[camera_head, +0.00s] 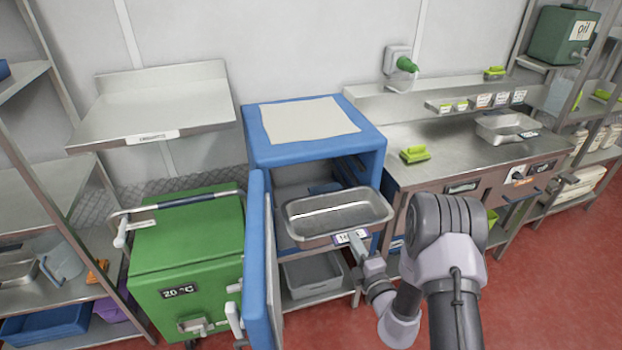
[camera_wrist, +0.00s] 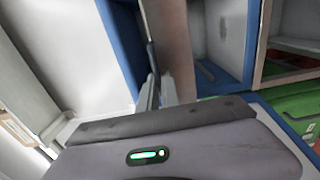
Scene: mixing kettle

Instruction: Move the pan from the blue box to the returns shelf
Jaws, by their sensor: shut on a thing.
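The steel pan (camera_head: 338,216) is a shallow rectangular tray with a small label on its near side, and it looks empty. It is held about level in front of the open blue box (camera_head: 255,135), clear of its interior. My gripper (camera_head: 357,246) is shut on the pan's near side; the pan hides part of the fingertips. In the wrist view the fingers (camera_wrist: 158,92) meet a grey-brown surface, apparently the pan (camera_wrist: 168,40). A steel wall shelf (camera_head: 150,105) at the upper left has a label on its front edge, too small to read surely, and its top is bare.
The box's blue door (camera_head: 262,270) stands open toward me, left of the pan. A green box (camera_head: 190,245) reading 20 °C stands between that door and the left rack. A grey bin (camera_head: 312,275) sits below the blue box. A steel counter (camera_head: 450,150) is at right.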

